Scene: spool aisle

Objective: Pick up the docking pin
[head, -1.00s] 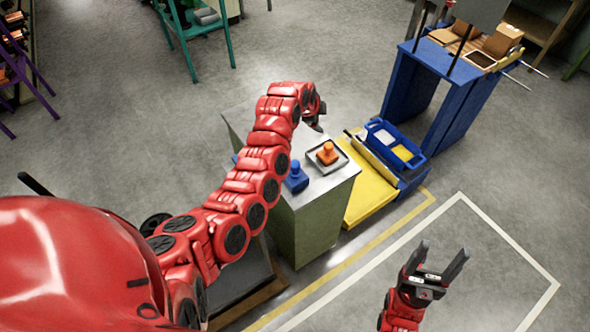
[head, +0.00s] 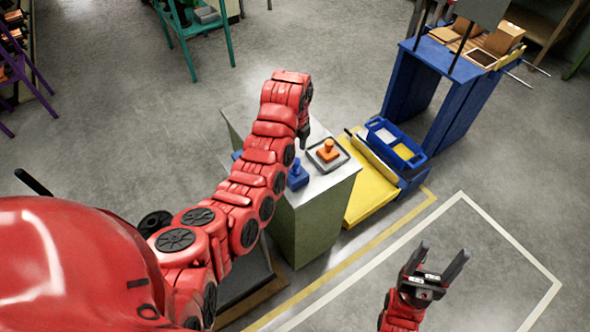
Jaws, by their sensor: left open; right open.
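An orange knobbed pin (head: 327,151) stands in a shallow grey square tray (head: 341,162) on top of the green-sided cabinet (head: 318,223). A similar blue pin (head: 298,176) stands to its left near the cabinet's front edge. I cannot tell which one is the docking pin. My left gripper (head: 304,136) is open and points down, just left of and behind the orange pin, apart from it in the picture. Its fingers are mostly hidden by its own wrist. My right gripper (head: 437,260) is open and empty over the floor at the lower right.
A yellow platform (head: 369,195) with a blue bin (head: 384,132) stands right of the cabinet. A blue stand (head: 459,107) with cardboard boxes is behind it. Another blue item (head: 237,155) is partly hidden behind my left arm. Floor within the white lines is clear.

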